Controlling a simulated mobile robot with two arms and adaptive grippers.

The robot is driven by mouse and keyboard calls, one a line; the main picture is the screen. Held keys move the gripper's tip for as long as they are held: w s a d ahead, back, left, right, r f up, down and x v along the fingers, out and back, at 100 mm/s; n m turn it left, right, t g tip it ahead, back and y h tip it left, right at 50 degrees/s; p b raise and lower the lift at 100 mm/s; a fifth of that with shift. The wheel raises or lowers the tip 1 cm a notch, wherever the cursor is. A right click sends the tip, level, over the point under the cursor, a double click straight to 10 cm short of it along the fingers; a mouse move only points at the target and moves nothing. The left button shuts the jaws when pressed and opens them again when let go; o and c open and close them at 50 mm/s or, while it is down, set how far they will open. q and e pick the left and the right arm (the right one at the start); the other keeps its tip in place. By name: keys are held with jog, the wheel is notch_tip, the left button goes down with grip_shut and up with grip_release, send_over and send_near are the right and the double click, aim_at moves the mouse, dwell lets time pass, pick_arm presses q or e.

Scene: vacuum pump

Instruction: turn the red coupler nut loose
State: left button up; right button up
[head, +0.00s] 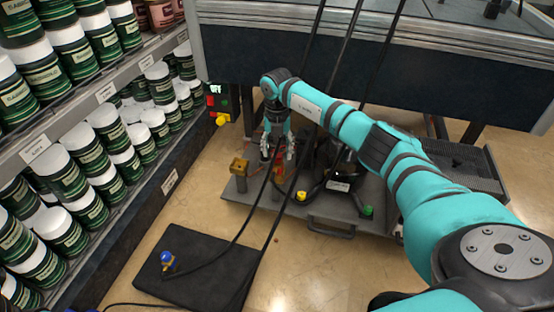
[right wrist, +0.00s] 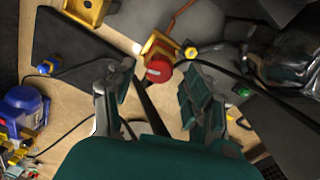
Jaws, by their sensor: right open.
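The red coupler nut (right wrist: 158,69) is on a yellow-orange fitting in the right wrist view. It lies beyond and between the spread fingertips of my right gripper (right wrist: 154,82); no contact shows. In the head view my right gripper (head: 277,150) points down over the left part of the grey pump base (head: 237,196). My right gripper is open and empty. My left gripper is not in view.
Yellow (head: 300,196) and green (head: 368,210) hose ends lie on the base. A blue-capped connector (head: 167,258) rests on a black mat (head: 200,268). Dark hoses cross near my right gripper. Shelves of jars (head: 85,145) line the left; a bench (head: 375,50) overhangs behind.

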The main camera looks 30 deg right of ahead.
jog(key=shift+f, duration=1)
grip_shut()
